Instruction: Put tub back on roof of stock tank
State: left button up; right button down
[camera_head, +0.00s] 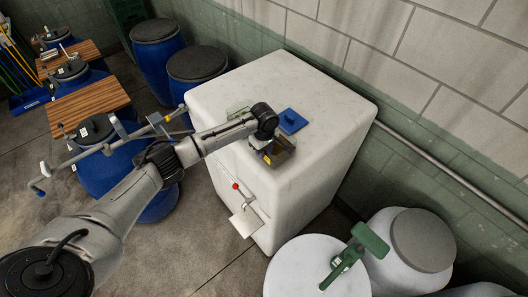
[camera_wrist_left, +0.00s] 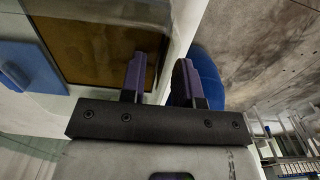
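The white stock tank (camera_head: 330,110) stands in the middle of the head view. An olive-brown, open-topped tub (camera_head: 284,153) is at the near edge of its roof, partly hidden by my left gripper (camera_head: 268,150). In the left wrist view, the tub (camera_wrist_left: 95,50) shows a brown interior and a pale green rim. The two fingers of my left gripper (camera_wrist_left: 160,80) are apart, with the left finger over the brown interior and the right one beyond the rim. I cannot tell whether they touch the tub wall. My right gripper is not in view.
A blue square piece (camera_head: 292,121) lies on the tank roof beside the tub, and a small green frame (camera_head: 238,112) lies to its left. A red-knobbed tap (camera_head: 243,193) sticks out of the tank front. Blue barrels (camera_head: 155,55) stand left; white drums (camera_head: 318,270) stand front right.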

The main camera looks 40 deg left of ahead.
pick_arm(q)
notch_tip(320, 180, up, 10)
jog(key=shift+f+b, duration=0.15)
jog(key=shift+b, duration=0.7)
jog(key=shift+r, duration=0.75)
